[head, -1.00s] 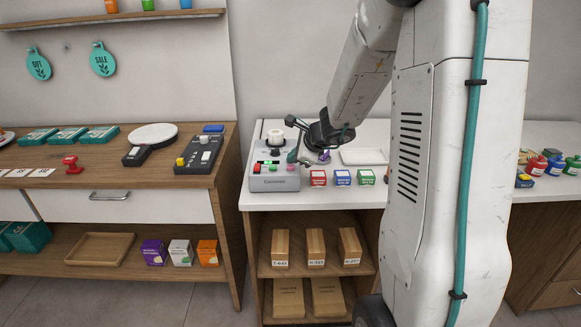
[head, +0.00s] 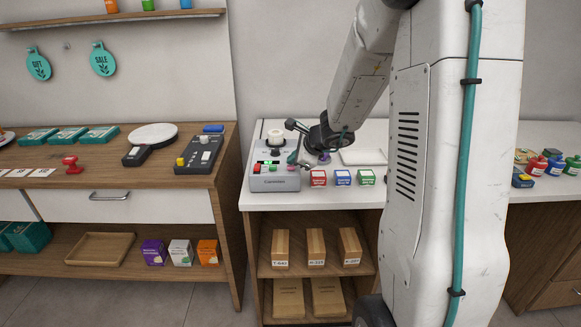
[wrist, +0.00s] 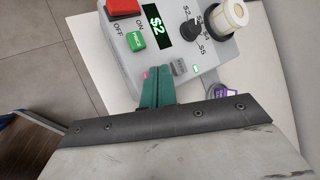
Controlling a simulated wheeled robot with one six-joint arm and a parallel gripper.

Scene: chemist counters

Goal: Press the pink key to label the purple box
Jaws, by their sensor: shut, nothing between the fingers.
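The grey label machine (head: 275,184) stands on the white counter. In the wrist view its top (wrist: 205,55) shows a green "$2" display, a red switch, a green PRICE key, a grey key and a knob. My gripper (wrist: 158,71) is shut and empty, its teal fingers pointing down at the machine's key panel; it also shows in the head view (head: 292,158). A sliver of the pink key (wrist: 146,75) shows beside the fingertips, which hide the rest. I cannot tell whether they touch it.
Another purple box (head: 152,252) is on the left lower shelf. A white roll (head: 275,138) rises at the machine's back.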

